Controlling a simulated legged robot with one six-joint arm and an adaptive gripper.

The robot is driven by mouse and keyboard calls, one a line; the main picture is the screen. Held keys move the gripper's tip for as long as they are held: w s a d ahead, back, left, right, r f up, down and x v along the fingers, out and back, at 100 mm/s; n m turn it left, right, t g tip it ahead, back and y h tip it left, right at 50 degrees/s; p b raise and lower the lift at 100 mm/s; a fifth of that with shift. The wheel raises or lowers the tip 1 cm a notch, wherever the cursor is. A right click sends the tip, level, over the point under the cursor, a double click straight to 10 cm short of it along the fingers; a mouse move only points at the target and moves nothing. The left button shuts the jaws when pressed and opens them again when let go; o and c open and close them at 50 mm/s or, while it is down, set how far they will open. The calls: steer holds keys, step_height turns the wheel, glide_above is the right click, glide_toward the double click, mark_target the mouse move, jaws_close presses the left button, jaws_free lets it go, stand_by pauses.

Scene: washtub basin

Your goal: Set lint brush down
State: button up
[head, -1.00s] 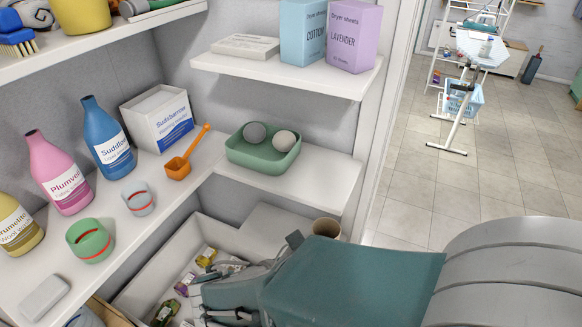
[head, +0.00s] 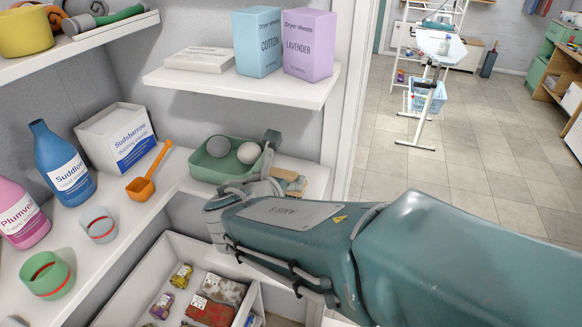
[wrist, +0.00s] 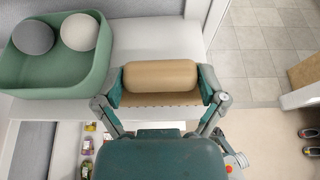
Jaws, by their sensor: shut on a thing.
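The lint brush (wrist: 160,75) shows in the wrist view as a tan, rounded block with a ridged lower edge, lying across my gripper (wrist: 160,96). The two fingers close on its left and right ends. In the head view only a tan bit of the brush (head: 291,184) shows past my gripper. The brush is over the right end of the white shelf (head: 318,178), just right of the green tray (head: 205,172). I cannot tell whether it touches the shelf.
The tray holds a grey ball (head: 219,146) and a pale ball (head: 248,153). An upper shelf (head: 240,88) with dryer-sheet boxes hangs above. An orange scoop (head: 145,184) lies left. A white drawer (head: 180,245) with several packets is below. Open floor is at right.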

steer(key=w, duration=0.2)
steer(key=w+d, duration=0.2)
steer(key=w, duration=0.1)
steer(key=shift+w, duration=0.3)
steer(key=f, duration=0.1)
steer(key=w+f, duration=0.1)
steer(key=shift+w+d+f, duration=0.1)
steer(key=shift+d+f, duration=0.05)
steer(key=shift+f, duration=0.65)
steer(key=o, duration=0.9)
steer(key=shift+o, duration=0.2)
